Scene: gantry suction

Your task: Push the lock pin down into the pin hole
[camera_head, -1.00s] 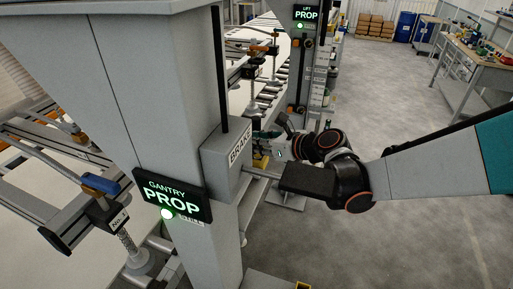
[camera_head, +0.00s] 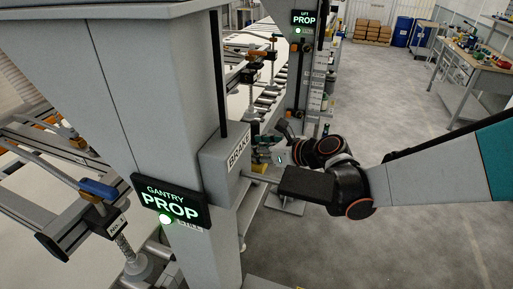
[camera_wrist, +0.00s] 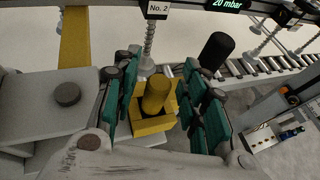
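A yellow upright cylinder, which looks like the lock pin (camera_wrist: 157,93), stands in a yellow block (camera_wrist: 152,126) in the wrist view. The pin hole itself is hidden by the pin and block. My gripper (camera_wrist: 165,100) has its teal-padded fingers apart, one on each side of the pin, with a visible gap on both sides. In the head view my gripper (camera_head: 268,141) is beyond the grey brake column, and a bit of the yellow block (camera_head: 260,161) shows below it. The pin cannot be made out clearly there.
A grey box marked BRAKE (camera_head: 226,155) and the gantry column (camera_head: 165,110) stand close left of my gripper. In the wrist view a spring suction stem marked No. 2 (camera_wrist: 149,38) and a black cylinder (camera_wrist: 216,50) are just beyond.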

